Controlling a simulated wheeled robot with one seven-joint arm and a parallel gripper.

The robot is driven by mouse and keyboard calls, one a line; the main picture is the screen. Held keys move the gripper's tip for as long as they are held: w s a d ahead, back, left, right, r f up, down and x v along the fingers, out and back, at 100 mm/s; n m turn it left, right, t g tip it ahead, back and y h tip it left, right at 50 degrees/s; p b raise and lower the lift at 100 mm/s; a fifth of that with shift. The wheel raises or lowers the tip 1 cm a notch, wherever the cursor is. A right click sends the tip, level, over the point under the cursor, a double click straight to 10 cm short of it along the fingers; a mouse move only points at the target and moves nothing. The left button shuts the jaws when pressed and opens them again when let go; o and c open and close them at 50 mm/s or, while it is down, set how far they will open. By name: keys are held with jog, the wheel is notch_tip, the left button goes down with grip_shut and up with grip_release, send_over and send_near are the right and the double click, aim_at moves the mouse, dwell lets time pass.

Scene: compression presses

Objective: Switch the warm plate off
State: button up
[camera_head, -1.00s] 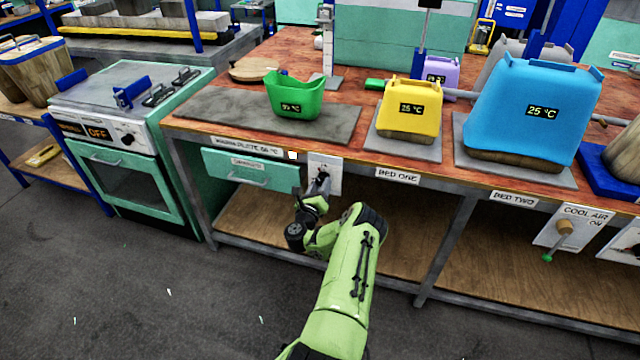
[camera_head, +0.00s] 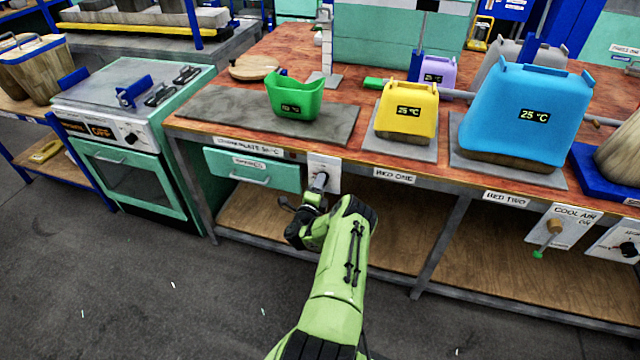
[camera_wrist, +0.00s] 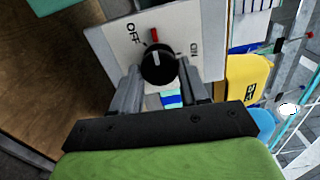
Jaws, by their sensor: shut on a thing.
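The warm plate (camera_head: 215,113) is a dark grey slab on the bench's left part, with a green tub (camera_head: 295,101) on it. Its black knob (camera_wrist: 158,66) sits on a white switch panel (camera_wrist: 205,30) on the bench front, marked OFF and ON. My gripper (camera_head: 318,188) is at this panel, its fingers shut on the knob from both sides in the wrist view (camera_wrist: 160,88). A red mark shows just above the knob, nearer the OFF lettering than the ON. The small lamp (camera_head: 292,154) left of the panel looks dark.
A teal drawer (camera_head: 252,170) is left of the panel, and an oven (camera_head: 130,140) stands further left. A yellow container (camera_head: 406,112) and a blue one (camera_head: 524,115) stand right on the bench. A COOL AIR switch (camera_head: 555,232) is at far right.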

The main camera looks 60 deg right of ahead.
jog(key=shift+a+n+p, duration=0.1)
jog(key=shift+n+p, duration=1)
jog(key=shift+n, duration=2.1)
jog(key=shift+f, duration=0.1)
jog(key=o, duration=1)
jog(key=shift+o, duration=0.2)
jog(key=s+a+p, duration=0.2)
jog(key=a+p, duration=0.4)
jog(key=a, duration=0.9)
jog(key=shift+s+a+p, duration=0.2)
jog(key=shift+a+p, duration=0.1)
